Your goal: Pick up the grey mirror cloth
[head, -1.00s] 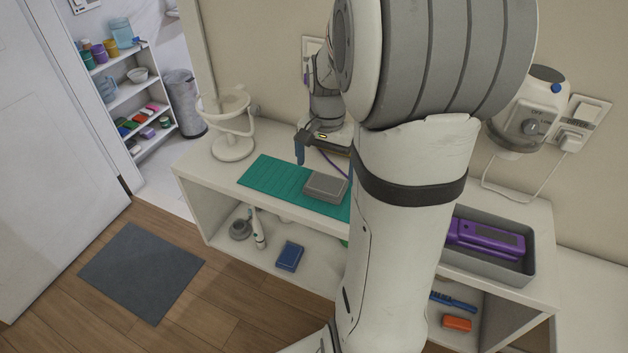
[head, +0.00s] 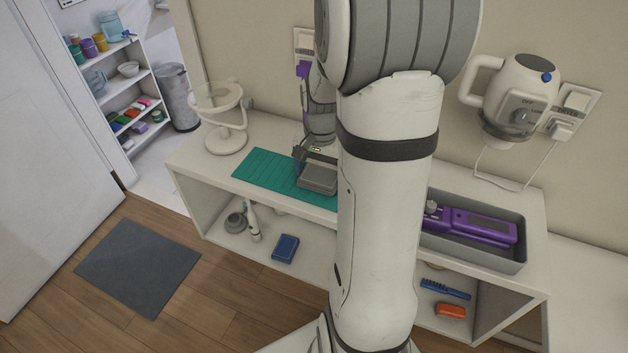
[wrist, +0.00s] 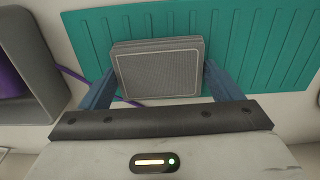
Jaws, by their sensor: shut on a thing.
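The grey mirror cloth (head: 317,180) is a folded grey block on the green ribbed mat (head: 262,171) on top of the white counter. In the wrist view the cloth (wrist: 158,72) lies between the two blue fingers, one at each side. My gripper (head: 315,168) is at the cloth and shut on it; its fingers also show in the wrist view (wrist: 160,88). The cloth appears still at mat level. My arm hides the mat's right end in the head view.
A white round stand (head: 226,138) is at the counter's left. A grey tray (head: 524,256) with a purple device (head: 470,226) is at the right. A white hairdryer (head: 517,92) hangs on the wall. A purple cord (wrist: 75,76) runs beside the mat.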

